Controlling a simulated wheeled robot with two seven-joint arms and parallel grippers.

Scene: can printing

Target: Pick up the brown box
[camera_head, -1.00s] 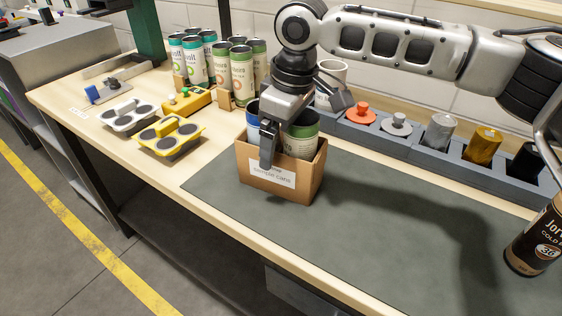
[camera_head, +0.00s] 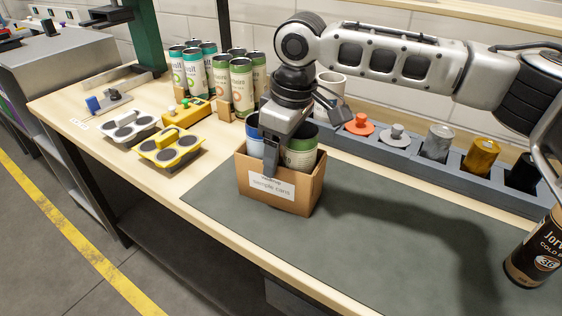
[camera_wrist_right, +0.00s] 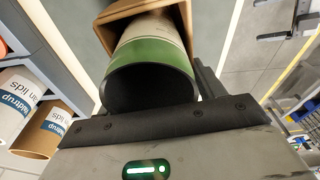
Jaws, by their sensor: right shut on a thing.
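The brown box (camera_head: 312,193) is an open carton with a white label on its front. It stands on the grey mat (camera_head: 370,250) and holds a blue-and-white can (camera_head: 254,147) and a green can (camera_head: 299,157). My right gripper (camera_head: 290,150) reaches down over the box from above. In the right wrist view the green can (camera_wrist_right: 155,60) stands before the gripper, with the box rim (camera_wrist_right: 125,12) beyond. My left gripper is not in view.
Several tall cans (camera_head: 241,85) stand behind the box. A grey tray (camera_head: 410,160) with coloured pieces runs along the back right. Yellow (camera_head: 168,150) and white holders sit left. The mat's front right is clear.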

